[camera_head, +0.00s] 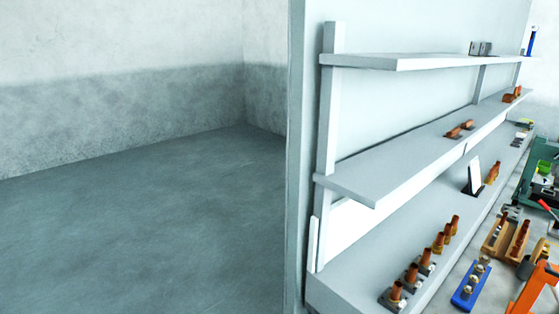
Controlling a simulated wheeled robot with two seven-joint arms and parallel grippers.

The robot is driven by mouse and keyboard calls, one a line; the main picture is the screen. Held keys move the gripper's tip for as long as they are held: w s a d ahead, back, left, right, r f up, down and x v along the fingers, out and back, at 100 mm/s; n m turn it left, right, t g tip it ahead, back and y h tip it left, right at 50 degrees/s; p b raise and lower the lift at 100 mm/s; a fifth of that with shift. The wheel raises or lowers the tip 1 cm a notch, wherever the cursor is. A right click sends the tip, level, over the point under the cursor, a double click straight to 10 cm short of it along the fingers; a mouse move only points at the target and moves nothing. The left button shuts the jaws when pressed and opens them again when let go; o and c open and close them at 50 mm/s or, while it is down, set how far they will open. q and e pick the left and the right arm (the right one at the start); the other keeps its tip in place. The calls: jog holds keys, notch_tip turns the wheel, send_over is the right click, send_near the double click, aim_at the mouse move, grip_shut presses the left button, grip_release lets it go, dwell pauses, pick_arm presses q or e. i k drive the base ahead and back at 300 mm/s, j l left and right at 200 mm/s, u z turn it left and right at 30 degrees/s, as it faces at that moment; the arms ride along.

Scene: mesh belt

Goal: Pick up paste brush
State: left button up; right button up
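I cannot make out a paste brush for certain in the head view. Several small brown items in grey holders (420,265) stand in a row on the lowest shelf. Other brown pieces lie on the middle shelf (459,129). A wooden holder (506,232) with brown pieces stands at the right. A slim blue upright item (531,41) is at the far end of the top shelf, too small to identify. Neither of my grippers is in view.
A white shelf unit (375,181) runs along the pale wall on the right. A blue tray with round metal parts (467,297), an orange object (537,290) and a green cart (541,170) crowd the right edge. The grey floor (150,220) on the left is clear.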

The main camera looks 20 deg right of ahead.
aim_at(537, 250)
jog(key=i+z, duration=0.2)
jog(key=z, duration=0.25)
jog(key=i+j+z, duration=0.15)
jog(key=z, duration=0.35)
jog(key=i+j+z, duration=0.15)
jog(key=z, duration=0.3)
jog(key=i+j+z, duration=0.1)
jog(key=j+z, duration=0.35)
jog(key=i+j+z, duration=0.2)
jog(key=z, duration=0.3)
jog(key=i+j+z, duration=0.15)
jog(key=j+z, duration=0.2)
jog(key=z, duration=0.15)
jog(key=i+j+z, duration=0.1)
jog(key=j+z, duration=0.35)
jog(key=l+u, duration=0.45)
jog(key=l, duration=0.4)
